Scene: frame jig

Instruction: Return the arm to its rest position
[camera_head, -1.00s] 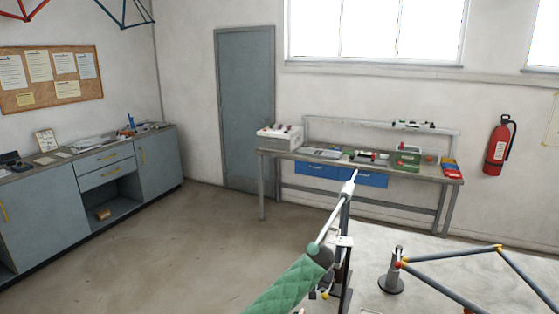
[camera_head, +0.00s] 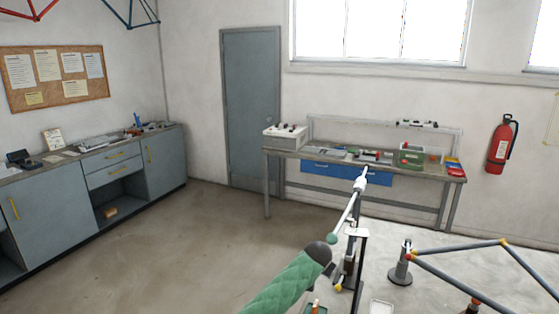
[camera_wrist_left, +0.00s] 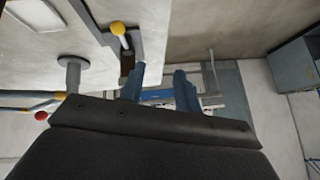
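In the head view an arm of mine in a green padded sleeve comes in from the bottom, left of centre, and ends in a dark rounded part. Its fingers cannot be made out there. In the left wrist view my left gripper (camera_wrist_left: 160,88) has its two bluish fingers apart, with nothing seen held between them. My right gripper is not in view.
A pale rod (camera_head: 347,210) with a teal end lies just beyond the dark part, close to a jig post (camera_head: 358,250). A frame of grey tubes (camera_head: 455,248) is at right, near a stand (camera_head: 400,274). A workbench (camera_head: 420,173) stands behind. Floor at left is clear.

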